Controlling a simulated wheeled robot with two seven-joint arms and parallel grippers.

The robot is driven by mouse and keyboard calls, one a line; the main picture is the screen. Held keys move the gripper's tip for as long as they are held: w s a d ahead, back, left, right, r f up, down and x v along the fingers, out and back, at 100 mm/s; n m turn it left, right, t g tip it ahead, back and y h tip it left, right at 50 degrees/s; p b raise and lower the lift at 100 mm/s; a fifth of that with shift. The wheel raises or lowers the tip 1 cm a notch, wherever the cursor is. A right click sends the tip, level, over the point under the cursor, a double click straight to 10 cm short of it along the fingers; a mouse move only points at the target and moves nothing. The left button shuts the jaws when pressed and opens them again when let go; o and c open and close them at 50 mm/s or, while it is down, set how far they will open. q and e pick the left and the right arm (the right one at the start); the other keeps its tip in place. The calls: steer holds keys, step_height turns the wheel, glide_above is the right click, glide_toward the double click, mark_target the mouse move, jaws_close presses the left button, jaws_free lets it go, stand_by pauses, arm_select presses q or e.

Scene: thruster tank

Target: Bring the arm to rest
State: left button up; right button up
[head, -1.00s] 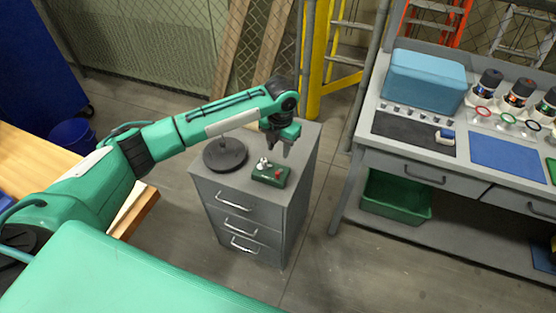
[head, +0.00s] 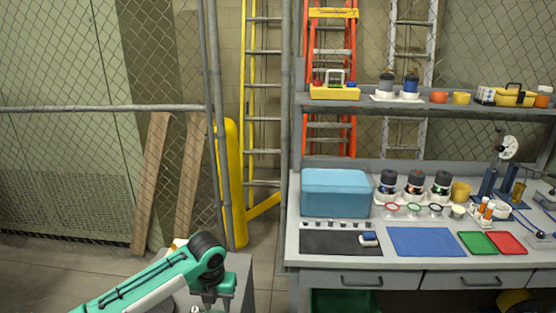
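My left arm comes in from the bottom left in the head view, with its green forearm raised over the grey drawer cabinet (head: 240,268). My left gripper (head: 208,306) points down at the bottom edge of the picture. Its fingertips are cut off or too small to tell how far apart they are. A small part of a light object shows just below it at the picture's edge. My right arm and gripper are not in the picture.
A grey workbench (head: 293,250) stands to the right with a blue box (head: 335,192), a black mat (head: 340,243), a blue mat (head: 428,242), and green and red trays. A shelf (head: 430,108) is above it. A yellow post (head: 231,185) and fence stand behind the cabinet.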

arm_select(q)
steer(key=s+d+f+n+t+h, duration=0.1)
steer(key=s+d+f+n+h, duration=0.2)
steer(key=s+n, duration=0.45)
steer(key=s+d+f+n+t, duration=0.1)
steer(key=s+d+f+n, duration=0.2)
steer(key=s+d+n, duration=0.35)
steer(key=s+a+n+t+y, duration=0.1)
steer(key=s+a+n+y, duration=0.2)
steer(key=s+a+n, duration=1.35)
step_height(320, 180, down, 32)
steer(key=s+d+r+n+g, duration=0.1)
steer(key=s+d+n, duration=0.1)
steer(key=s+n, duration=0.15)
steer(key=s+a+f+g, duration=0.1)
steer(key=s+a+f, duration=0.2)
steer(key=s+f, duration=1.5)
steer(key=shift+a+f, duration=0.2)
steer(key=shift+f, duration=0.5)
